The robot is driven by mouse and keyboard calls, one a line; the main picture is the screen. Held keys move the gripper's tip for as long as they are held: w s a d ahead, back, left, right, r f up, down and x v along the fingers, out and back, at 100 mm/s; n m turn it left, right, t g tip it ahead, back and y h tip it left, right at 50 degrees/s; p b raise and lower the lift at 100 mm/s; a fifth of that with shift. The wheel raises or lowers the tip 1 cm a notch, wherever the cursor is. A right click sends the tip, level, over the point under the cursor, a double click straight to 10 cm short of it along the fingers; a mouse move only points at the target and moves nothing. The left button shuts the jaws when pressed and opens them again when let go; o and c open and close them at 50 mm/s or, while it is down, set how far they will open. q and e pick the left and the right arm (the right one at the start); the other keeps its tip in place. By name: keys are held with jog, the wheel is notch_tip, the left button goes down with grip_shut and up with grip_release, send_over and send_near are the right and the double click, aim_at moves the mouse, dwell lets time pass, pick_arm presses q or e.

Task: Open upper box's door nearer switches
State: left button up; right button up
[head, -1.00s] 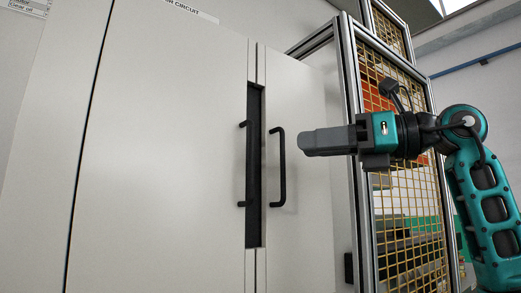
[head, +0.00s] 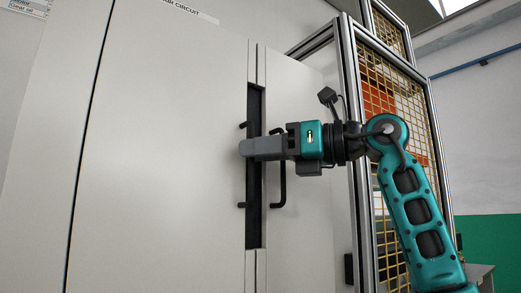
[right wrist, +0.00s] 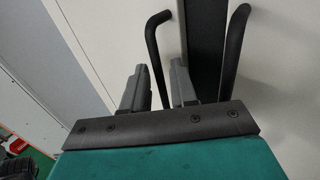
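A pale box has a wide left door (head: 170,140) and a narrow right door (head: 300,100), with a dark recessed strip (head: 254,215) between them; both look shut. The left door's black handle shows only its ends in the head view (head: 241,205), and its bar shows in the right wrist view (right wrist: 153,38). The right door's black handle (head: 283,190) is partly behind my gripper. My right gripper (head: 242,148) is open at the left handle, whose bar appears between its fingers in the right wrist view (right wrist: 160,88); contact is unclear. My left gripper is out of view.
An aluminium frame with yellow mesh (head: 385,200) stands right of the box, close to my right arm. A label (head: 190,10) is above the left door. The switches cannot be made out. The space before the wide door is clear.

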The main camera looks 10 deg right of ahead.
grip_shut()
dwell(1.1)
